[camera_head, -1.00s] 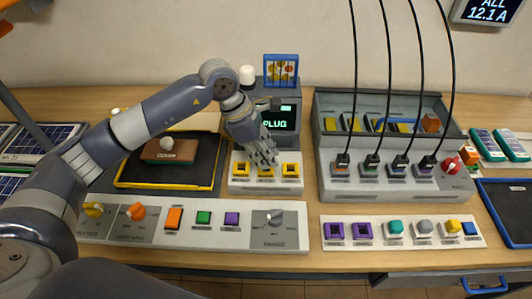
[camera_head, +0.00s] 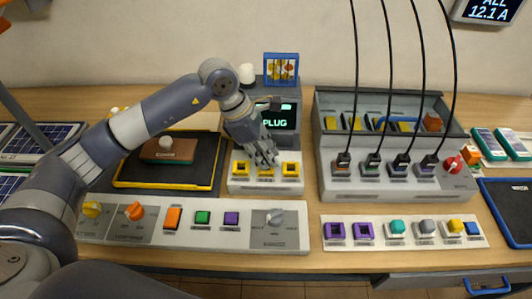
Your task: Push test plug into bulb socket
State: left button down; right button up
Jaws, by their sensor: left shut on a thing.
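My left gripper (camera_head: 266,158) points down over the white socket block (camera_head: 265,186), which has yellow-rimmed sockets in a row. It is shut at the middle socket (camera_head: 266,170). What it holds is hidden by its fingers; I cannot tell whether this is the test plug or how deep it sits. The yellow sockets to the left (camera_head: 242,167) and right (camera_head: 290,169) stay visible. Behind the gripper, a dark tester box (camera_head: 283,97) has a screen reading "PLUG" (camera_head: 278,118) and a white bulb-like knob (camera_head: 247,74) beside it. My right gripper is not in view.
A grey console (camera_head: 330,180) with several black-cabled plugs stands to the right. A switch panel (camera_head: 190,236) lies in front, and a strip of coloured buttons (camera_head: 405,245) lies front right. A black tray (camera_head: 200,180) with a brown block is at left, under my arm.

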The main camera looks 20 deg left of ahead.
pick_arm(q)
jog(key=shift+f+b, duration=0.3)
jog(key=shift+f, duration=0.1)
jog(key=c, duration=1.7)
grip_release()
jog(key=p+v, duration=0.4)
jog(key=v, duration=0.7)
jog(key=shift+a+p, duration=0.1)
jog(key=shift+p, duration=0.2)
